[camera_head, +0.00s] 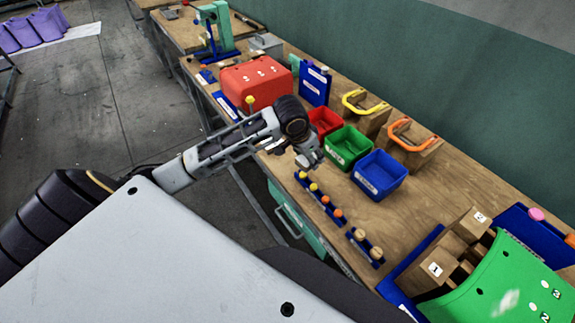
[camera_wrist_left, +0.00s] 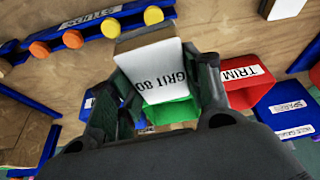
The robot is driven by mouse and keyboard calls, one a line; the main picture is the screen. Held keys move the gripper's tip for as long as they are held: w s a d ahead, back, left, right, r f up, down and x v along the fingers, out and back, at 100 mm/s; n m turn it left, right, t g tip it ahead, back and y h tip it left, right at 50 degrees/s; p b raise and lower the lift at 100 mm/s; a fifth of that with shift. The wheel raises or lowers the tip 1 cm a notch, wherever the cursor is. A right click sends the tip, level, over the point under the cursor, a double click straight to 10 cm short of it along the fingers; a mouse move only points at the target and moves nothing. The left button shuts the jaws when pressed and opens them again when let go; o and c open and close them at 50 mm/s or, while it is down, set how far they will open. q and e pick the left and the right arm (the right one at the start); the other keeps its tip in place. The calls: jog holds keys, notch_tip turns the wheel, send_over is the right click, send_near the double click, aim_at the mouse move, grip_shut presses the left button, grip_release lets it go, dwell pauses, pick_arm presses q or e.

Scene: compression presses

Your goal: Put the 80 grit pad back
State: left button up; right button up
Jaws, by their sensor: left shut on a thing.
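The 80 grit pad (camera_wrist_left: 157,76) shows in the left wrist view as a small block with a white face marked "GRIT 80" and a tan edge. My left gripper (camera_wrist_left: 157,88) is shut on it, one finger on each side. In the head view my left gripper (camera_head: 308,158) is over the front part of the bench, beside the green bin (camera_head: 347,146). The pad is hard to make out there. My right gripper is not in view.
A red bin (camera_head: 325,122) and a blue bin (camera_head: 379,175) flank the green one. A blue strip with yellow and orange knobs (camera_head: 320,198) lies along the front edge. A red case (camera_head: 256,82) stands further back.

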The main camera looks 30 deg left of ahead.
pick_arm(q)
jog(key=w+a+m+g+h+b, duration=0.1)
jog(key=a+m+b, duration=0.3)
jog(key=a, duration=0.6)
jog(key=shift+w+a+m+h, duration=0.15)
jog(key=shift+w+m+h, duration=0.25)
jog(key=shift+w+m, duration=0.4)
jog(key=shift+w+r, duration=0.1)
jog(key=shift+r, duration=0.05)
